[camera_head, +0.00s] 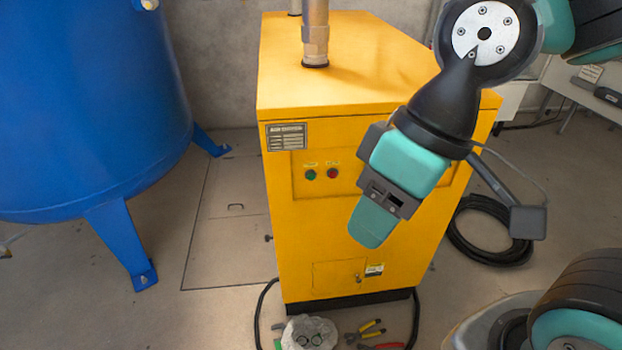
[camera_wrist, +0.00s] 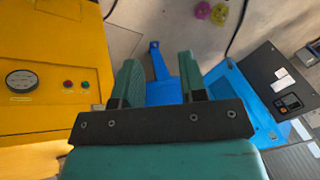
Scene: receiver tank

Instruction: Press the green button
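The green button (camera_head: 311,175) is a small round button on the front panel of the yellow cabinet (camera_head: 310,230), just left of a red button (camera_head: 332,173). In the wrist view the green button (camera_wrist: 85,84) shows at the left, to the right of the red button (camera_wrist: 68,84). My gripper (camera_head: 370,225) is in front of the cabinet, right of and lower than the buttons in the head view. In the wrist view its two teal fingers (camera_wrist: 158,62) are apart with nothing held between them. Neither finger covers the buttons.
A large blue tank (camera_head: 90,110) on legs stands at the left. A metal pipe (camera_head: 315,35) rises from the cabinet top. Pliers (camera_head: 370,329) and other small items lie on the floor before the cabinet. A coiled black hose (camera_head: 480,235) lies at right. A gauge (camera_wrist: 21,81) sits beside the buttons.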

